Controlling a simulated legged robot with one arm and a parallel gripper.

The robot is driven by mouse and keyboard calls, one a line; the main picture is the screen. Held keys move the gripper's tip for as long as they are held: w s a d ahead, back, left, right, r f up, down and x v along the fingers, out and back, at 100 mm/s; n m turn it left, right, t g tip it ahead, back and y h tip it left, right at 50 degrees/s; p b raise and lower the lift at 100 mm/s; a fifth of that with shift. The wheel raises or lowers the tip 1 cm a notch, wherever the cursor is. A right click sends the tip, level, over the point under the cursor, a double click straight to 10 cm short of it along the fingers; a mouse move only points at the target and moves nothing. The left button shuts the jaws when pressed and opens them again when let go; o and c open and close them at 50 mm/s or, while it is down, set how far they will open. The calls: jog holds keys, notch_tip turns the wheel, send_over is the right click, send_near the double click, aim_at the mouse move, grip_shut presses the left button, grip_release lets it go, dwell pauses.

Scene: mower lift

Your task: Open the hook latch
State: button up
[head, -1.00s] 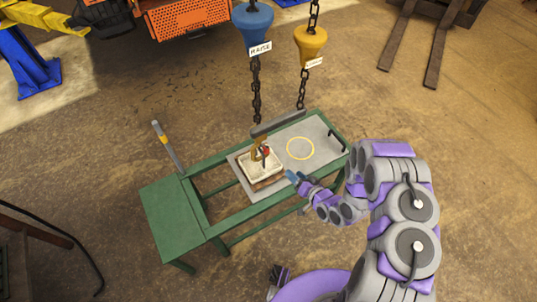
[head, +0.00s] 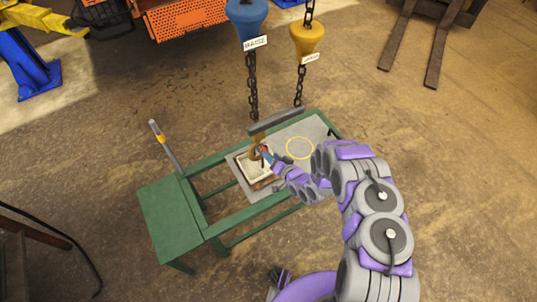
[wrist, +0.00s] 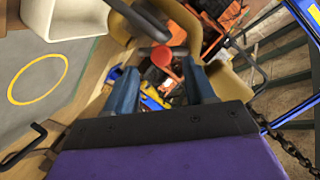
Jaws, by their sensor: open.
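The tan hook (head: 255,150) hangs below the dark grey bar (head: 276,121) over a white tray (head: 247,171). In the wrist view the hook (wrist: 235,80) curves across the upper middle, with a grey metal latch piece near its mouth. A round red tab (wrist: 162,56) shows at the latch. My gripper (head: 268,156) is at the hook from the right. In the wrist view my gripper (wrist: 163,72) is open, its blue fingers on either side of the red tab. I cannot tell whether either finger touches it.
The grey plate with a yellow ring (head: 300,137) lies on the green bench (head: 178,213). Blue (head: 247,20) and yellow (head: 307,38) chain pendants hang above. A lever (head: 164,143) stands at the bench's left. An orange machine (head: 186,18) is behind.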

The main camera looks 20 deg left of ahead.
aim_at(263, 148)
jog(key=x, duration=0.3)
jog(key=shift+a+f, duration=0.15)
jog(key=shift+a, duration=0.2)
jog(key=shift+d, duration=0.15)
jog(key=shift+c, duration=0.2)
jog(key=shift+c, duration=0.9)
grip_shut()
